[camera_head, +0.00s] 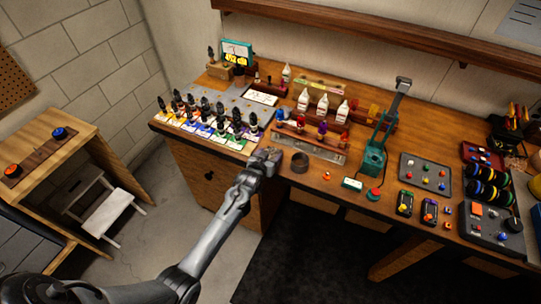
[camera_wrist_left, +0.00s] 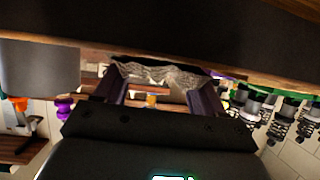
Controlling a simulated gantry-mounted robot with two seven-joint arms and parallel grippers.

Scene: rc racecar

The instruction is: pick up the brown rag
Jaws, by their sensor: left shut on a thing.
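The gripper is shut on this rag. In the head view the rag is hard to tell from the pale gripper. My right gripper is not in view.
A metal strip (camera_head: 312,152) lies behind the ring. A green tool stand (camera_head: 376,150) is farther right. A wooden side table (camera_head: 45,150) stands at left, beyond open floor.

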